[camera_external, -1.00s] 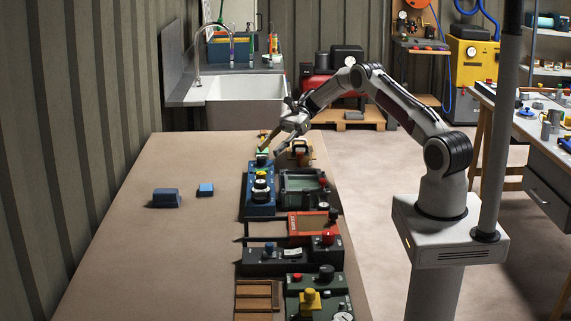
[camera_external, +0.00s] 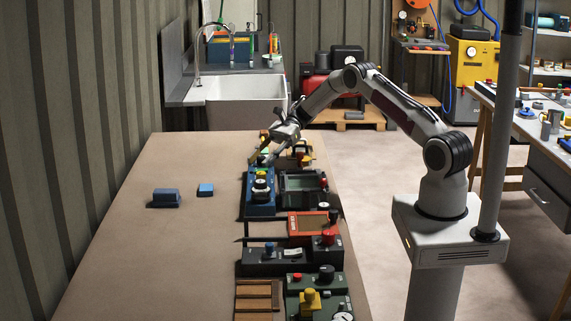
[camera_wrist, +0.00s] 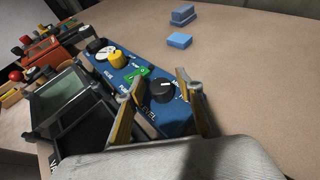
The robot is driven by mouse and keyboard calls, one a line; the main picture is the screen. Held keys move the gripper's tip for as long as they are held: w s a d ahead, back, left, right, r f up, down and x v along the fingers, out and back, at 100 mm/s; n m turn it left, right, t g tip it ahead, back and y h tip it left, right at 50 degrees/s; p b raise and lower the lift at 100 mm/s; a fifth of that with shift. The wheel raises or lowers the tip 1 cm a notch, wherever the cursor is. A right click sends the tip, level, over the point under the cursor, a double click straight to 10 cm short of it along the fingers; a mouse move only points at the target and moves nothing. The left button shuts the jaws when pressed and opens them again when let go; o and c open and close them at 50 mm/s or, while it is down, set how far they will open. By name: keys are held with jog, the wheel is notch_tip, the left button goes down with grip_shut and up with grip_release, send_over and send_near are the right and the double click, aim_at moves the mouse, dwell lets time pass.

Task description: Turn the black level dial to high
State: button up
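The black level dial (camera_wrist: 162,91) is a round knob with a pale pointer mark at the near end of a blue panel box (camera_wrist: 140,77). Partly cropped white lettering beside it reads like "LEVEL". My gripper (camera_wrist: 160,81) is open, with one yellow-padded finger on each side of the dial in the wrist view. I cannot tell whether either finger touches it. In the external view, my gripper (camera_external: 264,159) points down at the far end of the blue box (camera_external: 261,209), where the fingers largely hide the dial.
The blue box also carries a green switch (camera_wrist: 137,75), a yellow knob (camera_wrist: 117,59) and a white-faced dial. A dark framed screen unit (camera_wrist: 62,103) stands close beside it. Two blue blocks (camera_external: 166,197) (camera_external: 206,190) lie on the bare left part of the table.

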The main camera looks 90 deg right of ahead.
grip_shut()
jog(key=shift+m+t+h, duration=0.6)
jog(key=shift+m+t, duration=0.1)
jog(key=shift+m, duration=0.1)
jog(key=shift+o, duration=1.5)
grip_release()
jog(key=shift+s+d+r, duration=0.1)
jog(key=v, duration=1.1)
jog(key=shift+s+d, duration=0.25)
jog(key=shift+r, duration=0.1)
